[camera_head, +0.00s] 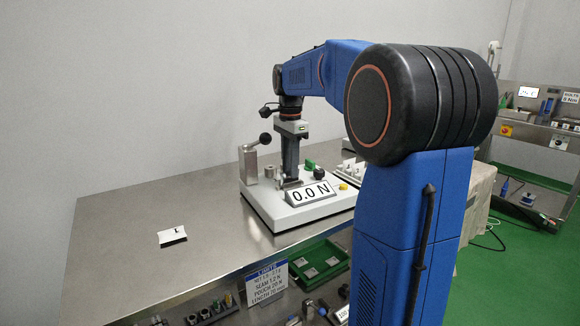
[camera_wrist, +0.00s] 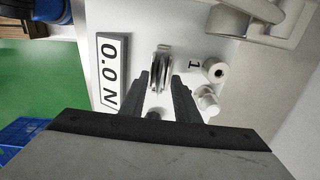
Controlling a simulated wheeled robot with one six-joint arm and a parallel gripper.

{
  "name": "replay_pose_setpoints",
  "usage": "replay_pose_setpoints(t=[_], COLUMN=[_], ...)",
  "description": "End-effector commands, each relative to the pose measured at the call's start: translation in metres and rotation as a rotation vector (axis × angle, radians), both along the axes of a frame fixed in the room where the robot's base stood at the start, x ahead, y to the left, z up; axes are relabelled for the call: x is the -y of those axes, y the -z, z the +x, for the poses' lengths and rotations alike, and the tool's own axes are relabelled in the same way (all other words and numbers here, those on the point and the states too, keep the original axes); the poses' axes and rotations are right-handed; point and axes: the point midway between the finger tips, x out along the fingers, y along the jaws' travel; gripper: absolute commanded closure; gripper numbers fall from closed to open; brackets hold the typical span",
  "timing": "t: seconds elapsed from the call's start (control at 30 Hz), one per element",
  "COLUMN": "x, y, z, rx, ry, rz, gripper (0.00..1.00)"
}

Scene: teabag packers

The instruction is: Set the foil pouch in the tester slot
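The tester (camera_head: 300,208) is a white-based machine on the steel bench, with a display reading 0.0 N (camera_head: 311,193). My gripper (camera_head: 290,176) points down over the middle of its base. In the wrist view my gripper (camera_wrist: 161,82) is open, its two dark fingers apart with white base showing between them. Just past the fingertips stand thin, shiny silver upright pieces at the tester slot (camera_wrist: 161,62). I cannot tell whether one of these is the foil pouch or only the slot's jaws. No pouch shows clearly between the fingers.
A lever post with a black knob (camera_head: 265,140) stands at the tester's left. A small white card (camera_head: 172,237) lies on the bench. A green tray (camera_head: 318,262) sits below the front edge.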

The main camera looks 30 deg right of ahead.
Motion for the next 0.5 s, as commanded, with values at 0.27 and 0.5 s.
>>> replay_pose_setpoints(t=[0.27,0.5], x=[0.000,0.000], y=[-0.034,-0.081], z=[0.001,0.001], rx=[0.003,0.003], ry=[0.000,0.000], rz=[-0.001,-0.001], gripper=[0.71,0.71])
